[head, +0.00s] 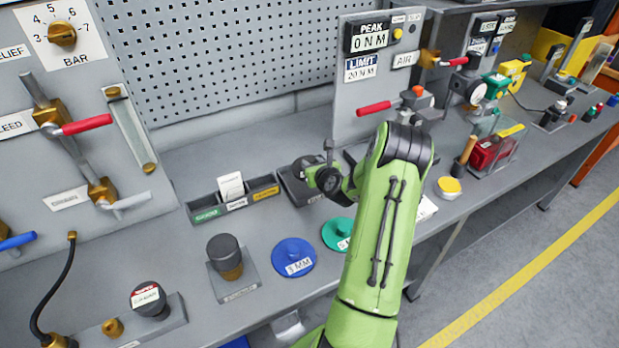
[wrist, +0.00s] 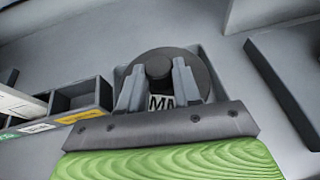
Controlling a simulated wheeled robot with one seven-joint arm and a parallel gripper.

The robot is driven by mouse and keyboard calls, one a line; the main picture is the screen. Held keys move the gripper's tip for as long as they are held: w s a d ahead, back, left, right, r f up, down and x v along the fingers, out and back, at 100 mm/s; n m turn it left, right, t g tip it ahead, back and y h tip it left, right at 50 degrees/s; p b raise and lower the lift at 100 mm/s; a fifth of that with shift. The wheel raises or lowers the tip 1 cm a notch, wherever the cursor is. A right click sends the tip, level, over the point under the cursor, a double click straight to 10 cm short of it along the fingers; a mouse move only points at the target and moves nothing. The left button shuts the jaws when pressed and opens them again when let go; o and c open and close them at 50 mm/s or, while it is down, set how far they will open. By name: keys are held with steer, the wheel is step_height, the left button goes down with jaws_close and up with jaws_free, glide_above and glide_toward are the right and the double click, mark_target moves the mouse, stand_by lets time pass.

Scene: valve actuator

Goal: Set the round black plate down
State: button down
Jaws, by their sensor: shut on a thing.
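The round black plate (wrist: 200,66) shows in the wrist view, with a dark knob at its middle and a white label reading "MM" in part. My gripper (wrist: 158,68) has its two grey fingers on either side of the knob and is shut on it. The plate is over or in a shallow grey tray (wrist: 224,84); I cannot tell if it touches the tray floor. In the head view the tray (head: 292,188) lies below my wrist, and my arm hides most of the gripper and plate.
A divided box (head: 233,201) with cards and coloured labels stands left of the tray. A blue disc (head: 293,258) marked "8 MM" and a green disc (head: 337,233) lie in front. A panel with a red-handled lever (head: 373,107) rises behind on the right.

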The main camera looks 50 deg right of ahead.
steer(key=shift+w+f+b, duration=0.15)
steer(key=shift+f+b, duration=0.4)
steer(key=shift+f, duration=2.3)
steer(key=c, duration=0.8)
jaws_free()
